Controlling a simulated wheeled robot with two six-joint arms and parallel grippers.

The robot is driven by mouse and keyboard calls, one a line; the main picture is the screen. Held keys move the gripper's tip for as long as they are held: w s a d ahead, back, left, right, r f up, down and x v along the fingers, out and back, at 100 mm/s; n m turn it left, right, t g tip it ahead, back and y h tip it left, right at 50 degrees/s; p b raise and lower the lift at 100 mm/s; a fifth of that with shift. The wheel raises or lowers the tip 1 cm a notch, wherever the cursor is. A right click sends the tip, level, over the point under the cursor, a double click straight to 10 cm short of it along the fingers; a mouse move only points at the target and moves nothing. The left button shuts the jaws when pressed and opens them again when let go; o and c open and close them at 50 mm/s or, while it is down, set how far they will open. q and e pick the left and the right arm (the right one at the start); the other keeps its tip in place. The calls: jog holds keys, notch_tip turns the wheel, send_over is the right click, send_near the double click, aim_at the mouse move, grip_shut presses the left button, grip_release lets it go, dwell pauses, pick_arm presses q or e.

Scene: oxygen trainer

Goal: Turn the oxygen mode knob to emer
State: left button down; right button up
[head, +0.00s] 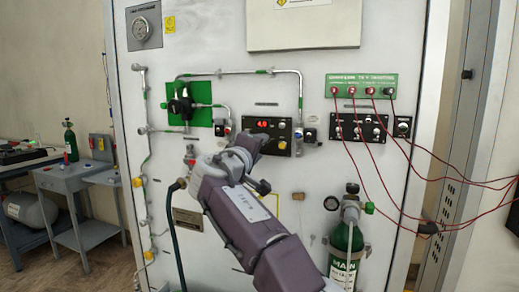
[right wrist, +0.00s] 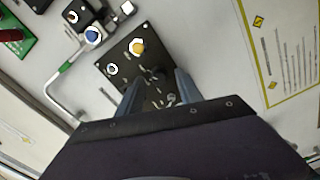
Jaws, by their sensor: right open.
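A black control panel (head: 294,129) with a lit red display (head: 262,124) is on the white wall board. It also shows in the right wrist view (right wrist: 113,58), with a yellow knob (right wrist: 137,46), a white-ringed control (right wrist: 112,69) and a dark knob-like shape (right wrist: 156,76) with pale marks near it. My right gripper (head: 258,147) is at the panel's lower left part and hides some of it. In the right wrist view its two fingers (right wrist: 158,88) are apart, with the dark shape between or just beyond them. Contact cannot be told, and the mode labels are unreadable. My left gripper is out of view.
A small box with a blue knob (right wrist: 92,35) sits beside the panel. A green board (head: 361,86) with red cables, another black panel (head: 350,127) and a green cylinder (head: 346,240) are to the right. Metal pipes (head: 240,72) run above and left.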

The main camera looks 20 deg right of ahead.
jog(key=b+v, duration=0.1)
jog(key=v, duration=0.7)
jog(key=shift+s+a, duration=0.2)
